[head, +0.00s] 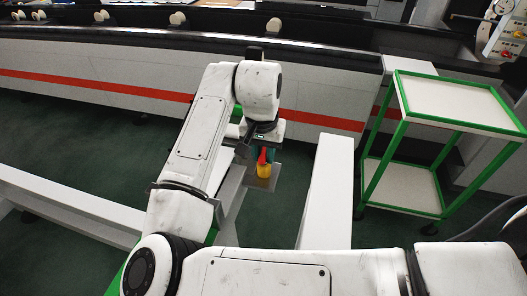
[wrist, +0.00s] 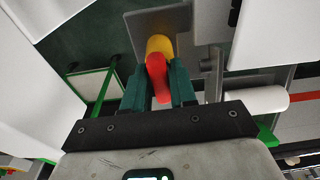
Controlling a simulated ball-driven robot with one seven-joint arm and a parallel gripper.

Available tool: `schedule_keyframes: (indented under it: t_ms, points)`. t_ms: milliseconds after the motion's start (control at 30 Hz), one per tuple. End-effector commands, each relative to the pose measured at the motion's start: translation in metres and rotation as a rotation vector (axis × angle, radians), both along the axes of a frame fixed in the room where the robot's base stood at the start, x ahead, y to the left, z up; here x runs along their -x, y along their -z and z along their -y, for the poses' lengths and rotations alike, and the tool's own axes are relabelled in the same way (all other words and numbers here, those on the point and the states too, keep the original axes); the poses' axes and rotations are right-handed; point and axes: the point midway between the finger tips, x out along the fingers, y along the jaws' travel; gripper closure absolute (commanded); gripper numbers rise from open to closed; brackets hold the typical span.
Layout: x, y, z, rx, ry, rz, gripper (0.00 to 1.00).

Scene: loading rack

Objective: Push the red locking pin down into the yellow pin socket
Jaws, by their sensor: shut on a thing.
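The red locking pin (wrist: 156,74) is between the green fingers of my gripper (wrist: 157,85) in the wrist view, and the fingers are shut on it. The yellow pin socket (wrist: 160,45) is directly beyond the pin on a grey plate (wrist: 203,34). In the head view the red pin (head: 262,157) shows just above the yellow socket (head: 264,171), partly hidden by my arm. The pin overlaps the socket in both views; I cannot tell how deep it sits in it. My gripper (head: 262,150) is small and partly hidden there.
White beams (head: 327,195) flank the plate to the right and, lower, on the left (head: 70,205). A green-framed trolley (head: 450,105) stands at the right. A long white wall with a red stripe (head: 90,87) runs behind. Dark green floor lies between them.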

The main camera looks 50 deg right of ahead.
Motion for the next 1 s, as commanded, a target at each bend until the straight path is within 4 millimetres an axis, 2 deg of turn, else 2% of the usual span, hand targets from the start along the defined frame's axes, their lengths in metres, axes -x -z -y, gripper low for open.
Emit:
schedule_keyframes:
  t_ms: [367,400,700,1000]
  points:
    - [-0.0001,0.0014,-0.0001,0.000,0.000,0.000,1.00]
    - [-0.0001,0.0014,-0.0001,0.000,0.000,0.000,0.73]
    - [-0.0001,0.0014,-0.0001,0.000,0.000,0.000,0.44]
    - [-0.0001,-0.0011,-0.0002,0.001,0.000,0.001,0.44]
